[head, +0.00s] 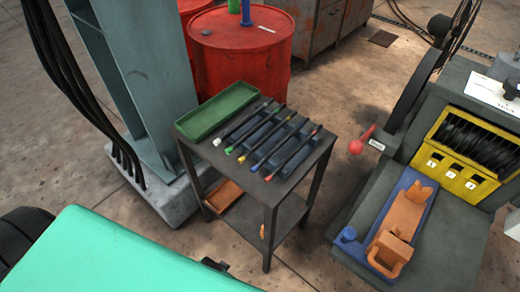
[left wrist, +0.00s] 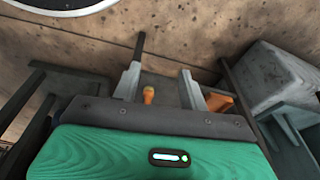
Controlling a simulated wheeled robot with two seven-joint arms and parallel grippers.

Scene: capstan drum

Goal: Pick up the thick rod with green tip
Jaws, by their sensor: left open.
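Several dark rods with coloured tips lie side by side in a dark rack (head: 262,143) on top of a small grey cart. The rod with green tip (head: 229,149) is second from the left, between a white-tipped and a yellow-tipped rod. Its thickness is hard to judge at this size. My left gripper (left wrist: 157,78) is open in the left wrist view, with no rod between its fingers. An orange handle (left wrist: 149,95) shows beyond it, in the gap between the fingers. No gripper shows in the head view.
A green tray (head: 216,112) sits on the cart's back left. An orange tray (head: 223,195) is on its lower shelf. A grey column (head: 150,90) stands left, a red drum (head: 242,50) behind, and a machine with a yellow panel (head: 462,150) right.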

